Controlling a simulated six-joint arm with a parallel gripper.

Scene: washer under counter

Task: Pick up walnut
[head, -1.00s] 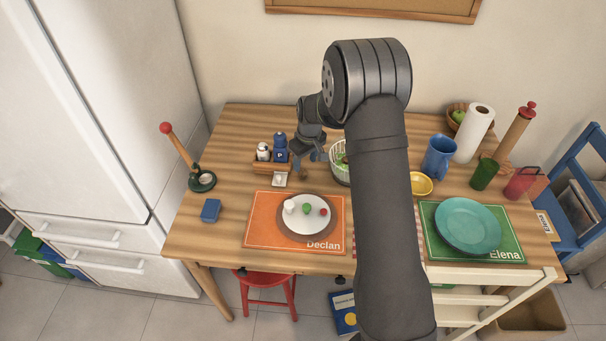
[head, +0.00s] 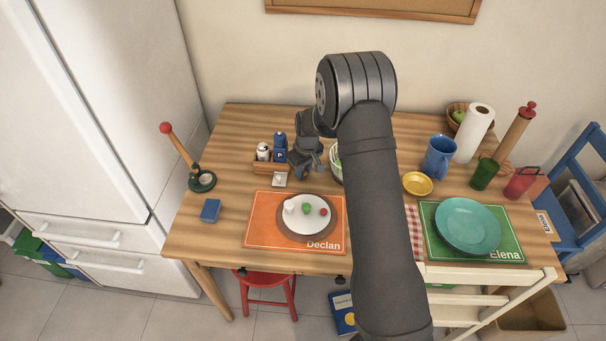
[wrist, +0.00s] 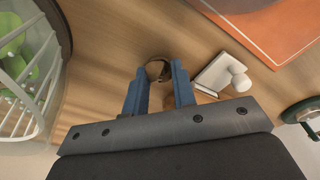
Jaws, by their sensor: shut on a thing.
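The walnut (wrist: 158,70) is a small round brown thing in the wrist view, between the blue fingertips of my gripper (wrist: 159,80). My gripper is shut on it, with a finger on each side. The wooden table top shows just beyond it. In the head view my gripper (head: 304,172) is low over the table, between the condiment caddy and the white basket. The walnut cannot be made out there.
A wooden caddy (head: 268,167) with shakers stands left of my gripper, a small white item (head: 279,180) in front of it. A white basket with green contents (wrist: 28,75) is close on the other side. The orange placemat (head: 258,236) holds a plate (head: 300,228) with small items.

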